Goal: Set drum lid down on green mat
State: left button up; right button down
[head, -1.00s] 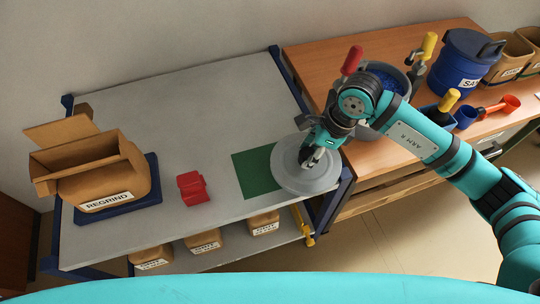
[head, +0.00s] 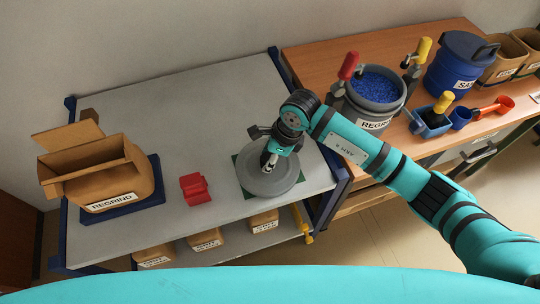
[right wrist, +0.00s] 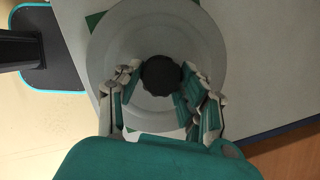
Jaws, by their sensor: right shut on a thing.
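The grey round drum lid (head: 284,182) is over the green mat (head: 240,189) on the grey table; only slivers of the mat show around its rim. My right gripper (head: 269,163) is above the lid's middle. In the right wrist view the fingers (right wrist: 160,92) are shut on the dark knob at the centre of the lid (right wrist: 110,45), and green mat corners (right wrist: 95,18) show beyond the rim. I cannot tell whether the lid touches the mat or hangs just above it. My left gripper is not in view.
A red block-like object (head: 193,188) stands left of the mat. An open REGRIND carton (head: 112,185) sits on a blue base (head: 155,178) farther left. The wooden bench (head: 310,60) holds an open grey drum (head: 365,118) of blue granules, a blue drum and scoops. The grey table's back is clear.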

jog(key=shift+f, duration=0.2)
jog(key=c, duration=0.8)
grip_release()
jog(key=shift+r, duration=0.1)
jog(key=v, duration=1.2)
jog(key=shift+r+b, duration=0.15)
jog(key=shift+b, duration=0.3)
jog(key=shift+s+a, duration=0.1)
jog(key=shift+a, duration=0.05)
